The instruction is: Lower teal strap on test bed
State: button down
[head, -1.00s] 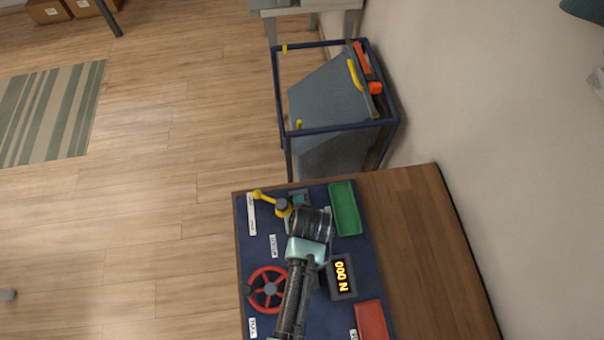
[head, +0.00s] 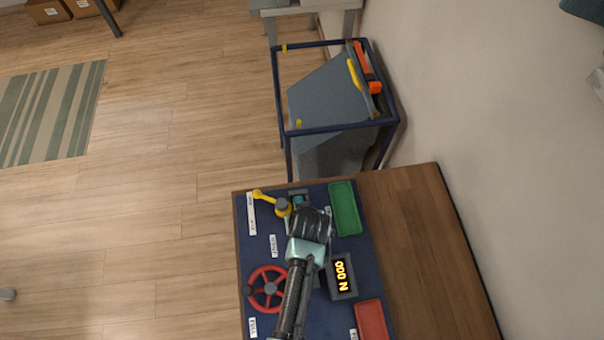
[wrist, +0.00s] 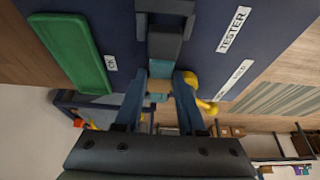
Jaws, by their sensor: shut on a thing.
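The teal strap (wrist: 162,68) shows between the fingers of my gripper (wrist: 160,88) in the wrist view, just below a grey clamp-like block (wrist: 165,45). In the head view, a small teal piece (head: 298,200) shows at the grey fixture near the top edge of the navy test bed (head: 262,214). My gripper is shut on the strap. In the head view my wrist covers the fingers and most of the strap. I cannot tell whether the strap touches the bed.
A yellow lever (head: 264,196) stands close left of my wrist. A green tray (head: 345,208) lies to the right, with a display (head: 342,276) reading 000 N and a red tray (head: 371,320) below. A red handwheel (head: 267,290) is at the left. A bin frame (head: 335,128) stands beyond.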

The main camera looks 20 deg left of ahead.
jog(key=shift+f, duration=0.35)
jog(key=shift+f, duration=0.25)
jog(key=shift+f+b, duration=0.15)
jog(key=shift+b, duration=0.2)
jog(key=shift+c, duration=2.1)
grip_release()
notch_tip(320, 180, up, 8)
jog(key=p, duration=0.7)
jog(key=shift+p, duration=0.35)
